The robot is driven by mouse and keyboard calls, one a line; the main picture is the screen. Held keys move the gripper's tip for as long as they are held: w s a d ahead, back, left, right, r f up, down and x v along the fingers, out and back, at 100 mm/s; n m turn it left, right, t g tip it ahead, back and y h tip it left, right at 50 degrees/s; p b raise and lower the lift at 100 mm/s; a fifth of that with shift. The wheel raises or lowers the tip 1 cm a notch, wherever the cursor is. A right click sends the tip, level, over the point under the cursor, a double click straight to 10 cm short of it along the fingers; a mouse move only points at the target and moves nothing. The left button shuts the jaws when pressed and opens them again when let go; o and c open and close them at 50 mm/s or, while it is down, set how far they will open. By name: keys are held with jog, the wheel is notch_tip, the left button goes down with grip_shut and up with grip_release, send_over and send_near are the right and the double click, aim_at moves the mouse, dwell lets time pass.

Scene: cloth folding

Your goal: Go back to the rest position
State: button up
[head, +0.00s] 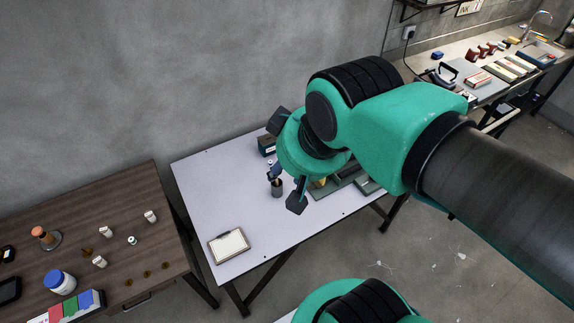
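My arm reaches in from the right edge in the head view, with a black forearm and green wrist joints. Its end hangs above the light table (205,188) against the wall. My gripper (296,200) shows only as dark parts at the lower left of the wrist. The wrist hides much of it, so I cannot tell if it is open or shut. I see nothing hanging from it. No cloth is visible in this view.
A brown table (120,215) with bottles is at left. Open floor lies between.

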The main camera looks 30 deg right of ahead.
notch_tip(320, 180, down, 6)
jog(key=b, duration=0.6)
